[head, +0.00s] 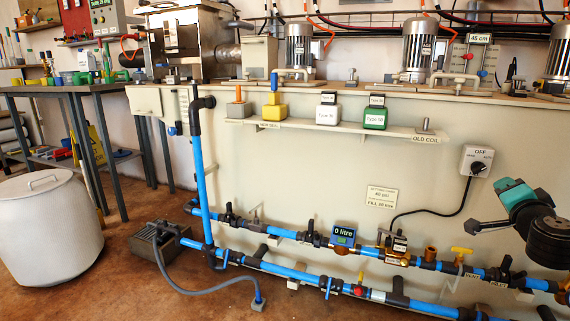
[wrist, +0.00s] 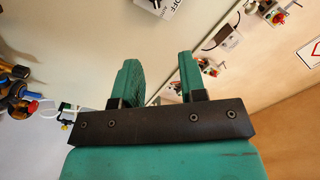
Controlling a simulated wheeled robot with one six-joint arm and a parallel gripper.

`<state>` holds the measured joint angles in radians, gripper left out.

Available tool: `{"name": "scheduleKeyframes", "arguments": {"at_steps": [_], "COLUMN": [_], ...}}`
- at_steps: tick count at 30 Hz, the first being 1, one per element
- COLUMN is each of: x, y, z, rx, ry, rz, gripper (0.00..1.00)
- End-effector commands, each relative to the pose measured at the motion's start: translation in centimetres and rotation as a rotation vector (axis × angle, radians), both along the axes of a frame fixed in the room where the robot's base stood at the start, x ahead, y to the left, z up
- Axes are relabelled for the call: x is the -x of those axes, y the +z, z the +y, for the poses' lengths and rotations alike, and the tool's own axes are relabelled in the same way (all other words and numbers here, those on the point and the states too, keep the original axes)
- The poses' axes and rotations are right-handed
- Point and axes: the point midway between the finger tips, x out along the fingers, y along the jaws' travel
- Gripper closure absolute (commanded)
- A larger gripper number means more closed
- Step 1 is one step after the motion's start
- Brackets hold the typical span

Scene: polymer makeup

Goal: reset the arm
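My gripper (wrist: 160,78) shows in the wrist view as two green fingers standing apart on a dark bar. It is open, and nothing is between the fingers. In the head view part of my arm, with green and black parts, is at the right edge, in front of the cream panel and above the lower blue pipes. I cannot make out the fingertips clearly there.
The cream panel (head: 300,170) carries an OFF switch box (head: 476,161), also at the top of the wrist view (wrist: 158,5). Blue pipes (head: 285,270) with valves run low along it. A narrow shelf (head: 340,128) holds small blocks. A white bin (head: 45,230) stands left; brown floor is open nearby.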

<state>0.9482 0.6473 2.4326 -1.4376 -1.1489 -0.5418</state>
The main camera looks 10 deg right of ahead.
Motion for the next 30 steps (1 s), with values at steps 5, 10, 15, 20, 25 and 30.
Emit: {"name": "scheduleKeyframes", "arguments": {"at_steps": [5,10,15,20,25,30], "x": [-3.3,-5.4,-2.0,6.0,13.6,19.3], "y": [2.5,4.9,5.6,5.2,4.9,5.3], "z": [7.0,20.1,33.3,41.9,44.2,43.7], "rx": [0.055,0.148,0.262,0.398,0.519,0.617], "ry": [0.251,0.694,1.149,1.515,1.695,1.757], "rz": [0.024,0.121,0.318,0.615,0.91,1.157], "gripper": [0.62,0.62,0.62,0.62,0.62,0.62]}}
